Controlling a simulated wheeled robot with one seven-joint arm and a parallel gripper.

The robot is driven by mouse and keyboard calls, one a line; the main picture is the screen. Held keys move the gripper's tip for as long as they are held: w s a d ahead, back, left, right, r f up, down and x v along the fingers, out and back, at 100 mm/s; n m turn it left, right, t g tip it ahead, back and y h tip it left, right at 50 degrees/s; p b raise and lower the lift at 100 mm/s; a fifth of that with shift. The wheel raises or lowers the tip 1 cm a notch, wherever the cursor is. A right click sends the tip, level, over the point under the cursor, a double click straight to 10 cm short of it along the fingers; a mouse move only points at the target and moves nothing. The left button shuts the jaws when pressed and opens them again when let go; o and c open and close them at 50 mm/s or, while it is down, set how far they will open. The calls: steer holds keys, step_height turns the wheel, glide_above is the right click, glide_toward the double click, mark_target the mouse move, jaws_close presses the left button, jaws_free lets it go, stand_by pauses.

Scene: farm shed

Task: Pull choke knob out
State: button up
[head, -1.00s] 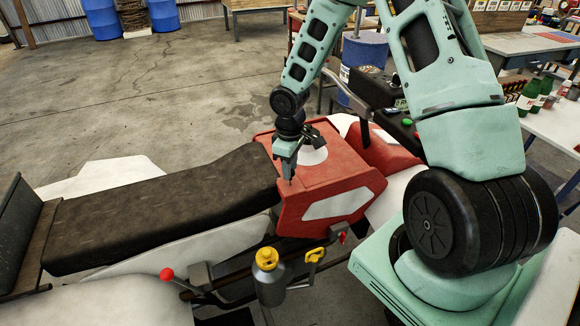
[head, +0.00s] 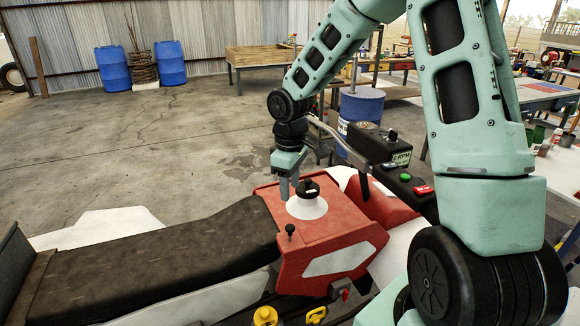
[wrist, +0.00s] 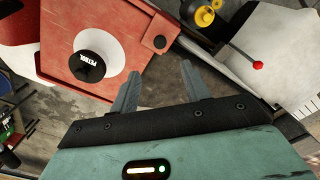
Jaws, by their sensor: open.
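A small black knob (head: 290,229), which looks like the choke knob, stands on a short stem on top of the red tank housing (head: 343,227), by the seat. The knob also shows in the wrist view (wrist: 160,41), beyond my fingers. My gripper (head: 289,192) is open, with nothing between its fingers. In the head view it is behind the white-ringed black cap (head: 308,189) and clear of the knob. In the wrist view the gripper (wrist: 156,76) has a wide gap between its fingers, and the cap reads PETROL.
The long dark seat (head: 150,250) lies left of the housing. A handlebar (head: 338,140) and a dark control box (head: 383,147) stand close right of my gripper. A red-tipped lever (wrist: 258,65) shows in the wrist view. Open floor (head: 190,130) lies behind the vehicle.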

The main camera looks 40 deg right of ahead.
step_height(320, 180, up, 5)
steer(key=shift+r, duration=0.1)
stand_by(0.7)
